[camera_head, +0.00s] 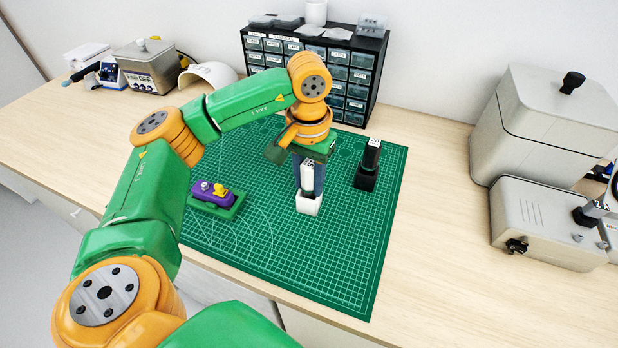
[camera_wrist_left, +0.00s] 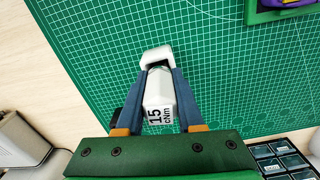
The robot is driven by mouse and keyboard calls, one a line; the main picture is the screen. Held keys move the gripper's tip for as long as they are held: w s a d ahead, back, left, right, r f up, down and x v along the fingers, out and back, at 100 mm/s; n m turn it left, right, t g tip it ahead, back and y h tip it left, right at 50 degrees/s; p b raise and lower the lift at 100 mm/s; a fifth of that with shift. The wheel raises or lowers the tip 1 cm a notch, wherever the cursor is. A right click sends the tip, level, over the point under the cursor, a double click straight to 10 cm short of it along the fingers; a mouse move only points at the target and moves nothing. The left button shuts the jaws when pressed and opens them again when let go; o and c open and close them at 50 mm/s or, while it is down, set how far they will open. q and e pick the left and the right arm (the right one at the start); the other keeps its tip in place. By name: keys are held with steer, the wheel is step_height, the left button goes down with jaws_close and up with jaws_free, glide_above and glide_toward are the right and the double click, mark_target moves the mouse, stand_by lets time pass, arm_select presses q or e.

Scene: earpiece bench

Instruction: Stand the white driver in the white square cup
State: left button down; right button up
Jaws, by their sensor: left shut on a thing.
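My left gripper (camera_head: 307,188) is shut on the white driver (camera_head: 307,174) and points down over the mat. The driver is upright between the two blue fingers. In the left wrist view the driver (camera_wrist_left: 159,92) shows a "15 cNm" label between the fingers (camera_wrist_left: 160,72). The white square cup (camera_head: 308,205) stands on the mat directly below the gripper, and it also shows in the left wrist view (camera_wrist_left: 156,53). The driver's lower end meets the cup's opening in both views; how deep it sits is hidden. My right gripper is not in view.
A black driver (camera_head: 372,153) stands in a black square cup (camera_head: 365,181) to the right. A green tray (camera_head: 222,209) with a purple part (camera_head: 205,192) lies left. A drawer cabinet (camera_head: 345,75) stands behind. The front and right of the green mat (camera_head: 330,270) are clear.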

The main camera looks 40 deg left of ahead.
arm_select(q)
steer(key=shift+f+b, duration=0.3)
stand_by(0.4)
steer(key=shift+c, duration=2.3)
jaws_free()
steer(key=shift+r, duration=0.15)
